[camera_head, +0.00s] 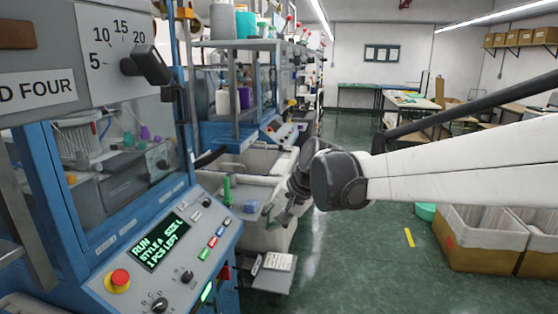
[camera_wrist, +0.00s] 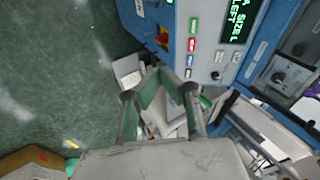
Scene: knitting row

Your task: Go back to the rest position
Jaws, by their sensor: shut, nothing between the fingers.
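My gripper (camera_head: 279,214) hangs at the end of my white arm, in front of the pale bin beside the knitting machine. It is shut and empty. In the wrist view its fingers (camera_wrist: 166,82) point toward the machine's lower front, with a pale bin behind them. The near machine's control panel (camera_head: 160,250) is at the lower left, apart from the gripper. Its green-lettered screen (camera_head: 158,242) reads RUN, STYLE A, SIZE L, 1 PCS LEFT. My arm reaches in from the right edge and hides part of the aisle.
A pale bin (camera_head: 262,236) stands next to the machine, with a small shelf (camera_head: 273,282) holding a paper in front. Brown lined crates (camera_head: 478,262) stand at the right. A teal tub (camera_head: 426,211) is near them.

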